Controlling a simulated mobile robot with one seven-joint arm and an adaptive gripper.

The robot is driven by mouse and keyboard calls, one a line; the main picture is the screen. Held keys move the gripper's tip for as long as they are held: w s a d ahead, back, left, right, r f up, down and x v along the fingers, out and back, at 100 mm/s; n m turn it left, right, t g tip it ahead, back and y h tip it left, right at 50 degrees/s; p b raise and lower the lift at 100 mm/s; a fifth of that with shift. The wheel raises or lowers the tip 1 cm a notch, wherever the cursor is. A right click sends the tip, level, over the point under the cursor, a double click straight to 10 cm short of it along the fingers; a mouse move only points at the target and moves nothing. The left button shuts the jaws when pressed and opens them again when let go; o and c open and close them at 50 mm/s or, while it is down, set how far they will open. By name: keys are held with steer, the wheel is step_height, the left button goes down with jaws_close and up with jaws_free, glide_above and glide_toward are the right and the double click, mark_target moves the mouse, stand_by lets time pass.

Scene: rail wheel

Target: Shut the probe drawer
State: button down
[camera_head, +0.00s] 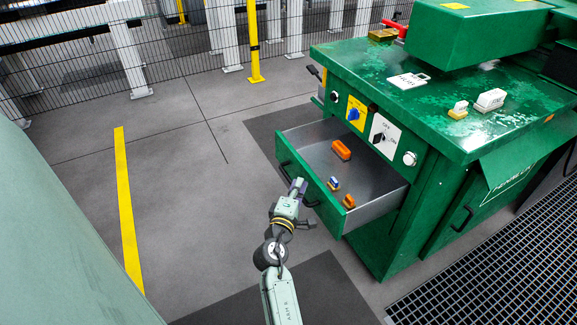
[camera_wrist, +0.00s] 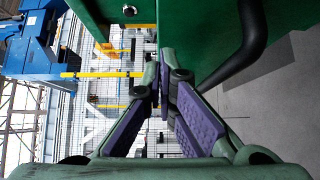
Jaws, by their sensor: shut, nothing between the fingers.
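The probe drawer (camera_head: 376,203) is pulled out of the green machine cabinet (camera_head: 430,125), and its grey inside shows. Orange, blue and white probes lie in it: a long orange one (camera_head: 341,150), a blue and white one (camera_head: 333,184) and a small orange one (camera_head: 348,201). My gripper (camera_head: 298,186) is at the outer side of the green drawer front, by its black handle. In the wrist view my gripper's purple-padded fingers (camera_wrist: 163,88) are together and empty, with green panels and a black handle bar (camera_wrist: 243,48) close ahead. Contact with the front cannot be told.
On the cabinet top lie a white tag-like piece (camera_head: 408,81) and small white blocks (camera_head: 490,100). Knobs sit on the panel above the drawer. A floor grating (camera_head: 510,265) is at the right and a yellow post (camera_head: 253,45) behind. The floor left of the drawer is clear.

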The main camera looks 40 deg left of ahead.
steer(key=shift+w+d, duration=0.25)
steer(key=shift+w, duration=0.35)
